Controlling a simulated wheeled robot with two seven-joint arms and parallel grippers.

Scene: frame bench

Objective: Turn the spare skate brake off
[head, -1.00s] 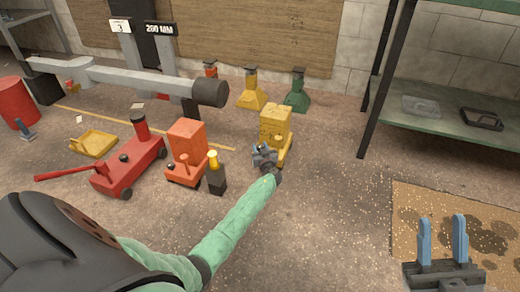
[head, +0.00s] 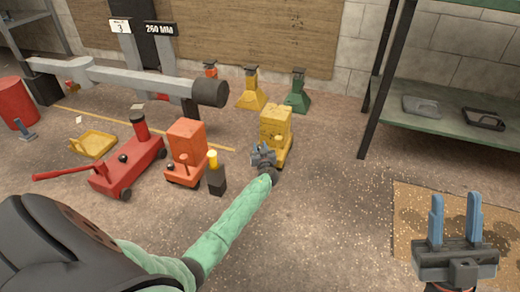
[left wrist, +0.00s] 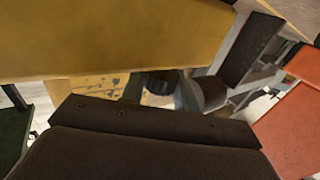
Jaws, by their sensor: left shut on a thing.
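A yellow skate (head: 276,124) with a blocky top stands on the floor in the middle of the head view. Its yellow side (left wrist: 110,40) fills the top of the left wrist view. My left gripper (head: 263,155) is at the near side of the yellow skate, shut on a small part low on it. The gripper hides that part, so I cannot tell the brake's position. An orange skate (head: 186,142) stands to the left, and its orange side (left wrist: 295,125) also shows in the left wrist view. My right gripper (head: 456,220) is open and empty at the lower right.
A red jack (head: 128,168) with a long handle stands left of the orange skate. A small black post with a yellow cap (head: 216,178) stands between the skates. Yellow (head: 251,92) and green (head: 295,93) stands are behind.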

